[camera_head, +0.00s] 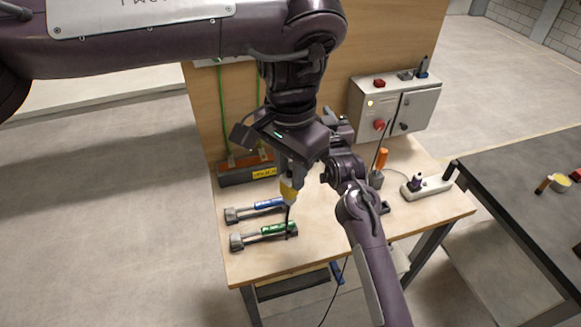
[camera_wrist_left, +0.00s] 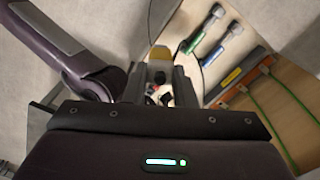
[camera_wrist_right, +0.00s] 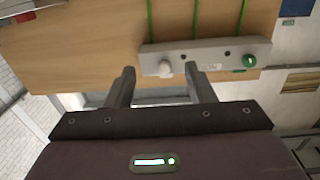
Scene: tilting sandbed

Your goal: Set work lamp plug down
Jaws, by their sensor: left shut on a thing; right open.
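The work lamp plug (camera_head: 288,189) is yellow with a dark cable hanging from it. The plug also shows between the fingers in the left wrist view (camera_wrist_left: 160,53). Below and beside it lie two grey connectors, one with a blue sleeve (camera_head: 268,204) and one with a green sleeve (camera_head: 272,230). My right gripper (camera_wrist_right: 160,88) is open and empty, facing the upright wooden board; its fingers are hard to make out in the head view.
The wooden table (camera_head: 330,233) has bare room right of the connectors. A white power strip (camera_head: 429,187) with a dark plug stands at the right. A grey control box (camera_head: 396,103) stands behind. My right forearm crosses the table's middle. A dark bench (camera_head: 520,190) is at far right.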

